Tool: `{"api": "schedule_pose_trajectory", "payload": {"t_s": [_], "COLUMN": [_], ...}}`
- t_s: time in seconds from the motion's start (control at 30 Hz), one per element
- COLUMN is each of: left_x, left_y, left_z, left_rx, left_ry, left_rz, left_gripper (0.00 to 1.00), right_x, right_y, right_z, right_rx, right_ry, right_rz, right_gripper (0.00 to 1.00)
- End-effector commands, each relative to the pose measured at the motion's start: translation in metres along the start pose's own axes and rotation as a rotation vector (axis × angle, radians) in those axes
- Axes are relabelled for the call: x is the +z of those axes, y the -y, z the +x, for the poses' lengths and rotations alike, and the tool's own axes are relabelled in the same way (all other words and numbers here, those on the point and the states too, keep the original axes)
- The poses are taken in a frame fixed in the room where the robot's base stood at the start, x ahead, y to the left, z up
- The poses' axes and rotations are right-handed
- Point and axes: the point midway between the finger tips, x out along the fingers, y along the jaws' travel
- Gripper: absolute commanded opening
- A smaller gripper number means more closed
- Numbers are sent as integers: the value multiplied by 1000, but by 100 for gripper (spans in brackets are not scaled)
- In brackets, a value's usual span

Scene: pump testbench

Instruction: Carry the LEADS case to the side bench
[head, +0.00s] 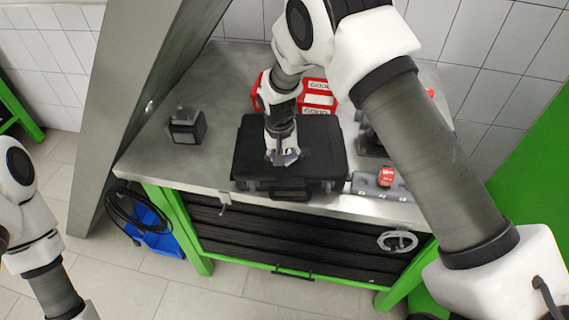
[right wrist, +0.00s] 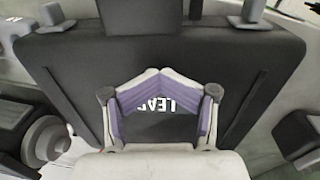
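The LEADS case is a flat black case (head: 325,150) lying on the metal bench, its handle (head: 290,194) toward the front edge. In the right wrist view the case (right wrist: 75,60) fills most of the picture, with its white lettering (right wrist: 157,105) upside down between my fingers and partly covered. Its handle and two grey latches are at the top. My right gripper (head: 285,158) is over the case lid, behind the handle. In the right wrist view its fingertips (right wrist: 160,71) meet with nothing between them. My left gripper is out of view.
Red bins (head: 318,98) stand behind the case. A small dark device (head: 187,126) is on the left of the bench (head: 150,160). A grey block with a red part (head: 386,177) is close on the right. A slanted metal column rises at the left.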

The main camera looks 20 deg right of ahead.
Motion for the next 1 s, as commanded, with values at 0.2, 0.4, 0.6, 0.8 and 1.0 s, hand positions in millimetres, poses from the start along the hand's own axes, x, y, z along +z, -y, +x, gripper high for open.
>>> {"api": "schedule_pose_trajectory", "payload": {"t_s": [0.2, 0.4, 0.6, 0.8, 1.0], "left_x": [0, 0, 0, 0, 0], "left_y": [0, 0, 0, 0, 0], "left_z": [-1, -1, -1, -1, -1], "left_rx": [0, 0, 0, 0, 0], "left_ry": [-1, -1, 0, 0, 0], "left_rz": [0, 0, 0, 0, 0], "left_gripper": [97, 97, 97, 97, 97], "right_x": [-6, -9, -10, -10, -9], "right_y": [2, 3, 3, 3, 3], "right_z": [-36, -57, -60, -60, -60], "right_rx": [-1, 0, 0, 0, 1], "right_ry": [1, 6, 7, 7, 7], "right_rz": [-2, -2, -2, -2, -2], "right_gripper": [35, 35, 35, 35, 35]}}
